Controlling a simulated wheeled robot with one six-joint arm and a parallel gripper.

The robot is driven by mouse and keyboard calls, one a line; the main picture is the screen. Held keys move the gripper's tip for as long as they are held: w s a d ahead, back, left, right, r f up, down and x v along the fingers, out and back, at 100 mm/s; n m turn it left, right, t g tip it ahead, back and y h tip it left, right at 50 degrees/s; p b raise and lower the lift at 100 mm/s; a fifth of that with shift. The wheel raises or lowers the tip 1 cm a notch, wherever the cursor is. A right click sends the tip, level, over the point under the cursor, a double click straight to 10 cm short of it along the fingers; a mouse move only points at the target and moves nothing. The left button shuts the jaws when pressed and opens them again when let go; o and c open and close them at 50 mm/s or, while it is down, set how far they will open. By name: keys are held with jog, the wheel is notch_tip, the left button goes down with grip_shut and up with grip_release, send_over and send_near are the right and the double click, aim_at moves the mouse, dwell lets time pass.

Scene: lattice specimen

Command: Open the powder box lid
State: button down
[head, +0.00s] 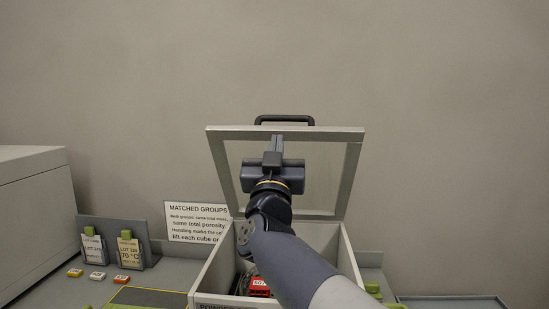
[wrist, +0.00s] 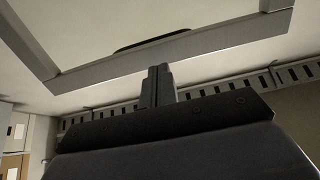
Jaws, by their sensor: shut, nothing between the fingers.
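The powder box (head: 212,279) is a light grey open-topped box at the front middle of the head view. Its lid (head: 349,178) is a grey frame around a clear pane, standing raised at the back of the box. A dark handle (head: 284,119) is on the lid's top edge. My gripper (head: 277,143) is shut and empty, in front of the lid pane and below the handle. In the wrist view the shut fingers (wrist: 158,82) point toward the lid frame (wrist: 170,48). Whether they touch the lid I cannot tell. My arm hides part of the box's inside.
Red items (head: 259,287) lie inside the box. A "Matched groups" sign (head: 196,222) stands behind it to the left. Two labelled lot holders (head: 130,252) and small coloured tags (head: 97,275) are further left, beside a large grey cabinet (head: 35,215). A grey tray (head: 455,302) is at right.

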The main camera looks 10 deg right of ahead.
aim_at(280, 118)
jog(key=shift+w+d+r, duration=0.2)
jog(key=shift+w+r, duration=0.15)
jog(key=shift+w, duration=0.15)
jog(key=shift+r, duration=0.1)
jog(key=shift+w+r+p, duration=0.2)
jog(key=shift+r+p, duration=0.05)
jog(key=shift+p, duration=0.4)
jog(key=shift+g, duration=0.7)
jog(key=p+x, duration=0.3)
jog(key=r+p+x, duration=0.1)
jog(key=p+x, duration=0.2)
jog(key=shift+p, duration=0.3)
jog(key=f+p+x, duration=0.1)
jog(key=p+x, duration=0.2)
jog(key=x, duration=0.6)
jog(key=shift+w+f, duration=0.2)
jog(key=shift+w, duration=0.3)
